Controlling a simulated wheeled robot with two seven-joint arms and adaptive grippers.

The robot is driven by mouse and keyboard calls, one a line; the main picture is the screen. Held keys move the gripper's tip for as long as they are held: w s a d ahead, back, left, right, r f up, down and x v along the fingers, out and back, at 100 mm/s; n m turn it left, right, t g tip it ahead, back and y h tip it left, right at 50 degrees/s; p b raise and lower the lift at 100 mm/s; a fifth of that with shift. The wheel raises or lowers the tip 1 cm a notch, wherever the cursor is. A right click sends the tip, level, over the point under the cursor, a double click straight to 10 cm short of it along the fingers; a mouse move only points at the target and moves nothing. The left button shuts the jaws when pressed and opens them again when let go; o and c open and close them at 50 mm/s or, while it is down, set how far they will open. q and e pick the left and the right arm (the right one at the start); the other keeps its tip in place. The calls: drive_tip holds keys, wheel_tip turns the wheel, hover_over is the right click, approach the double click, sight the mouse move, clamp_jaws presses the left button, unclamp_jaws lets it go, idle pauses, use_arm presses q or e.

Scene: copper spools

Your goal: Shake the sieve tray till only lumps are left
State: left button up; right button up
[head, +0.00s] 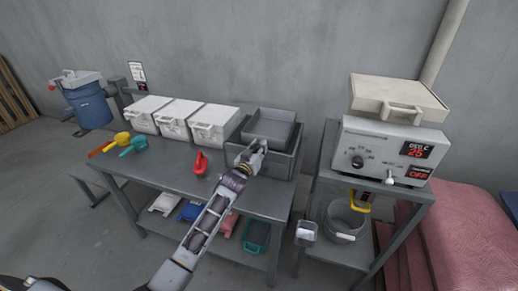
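The grey sieve tray (275,117) is at the right end of the long metal table, over a larger dark grey bin (288,166). My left gripper (257,148) is at the tray's front edge and overlaps it in the head view. The fingers are too small to show whether they are shut on the tray or only beside it. The tray's floor looks plain grey; I cannot make out powder or lumps in it. My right gripper is not in view.
Several white lidded boxes (214,125) line the table's back. A red scoop (201,163), teal scoop (134,146) and yellow scoop (122,138) lie in front. At right, a cream oven-like unit (382,150) stands on a stand, with a bucket (345,222) below.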

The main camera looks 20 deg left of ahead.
use_arm(q)
clamp_jaws()
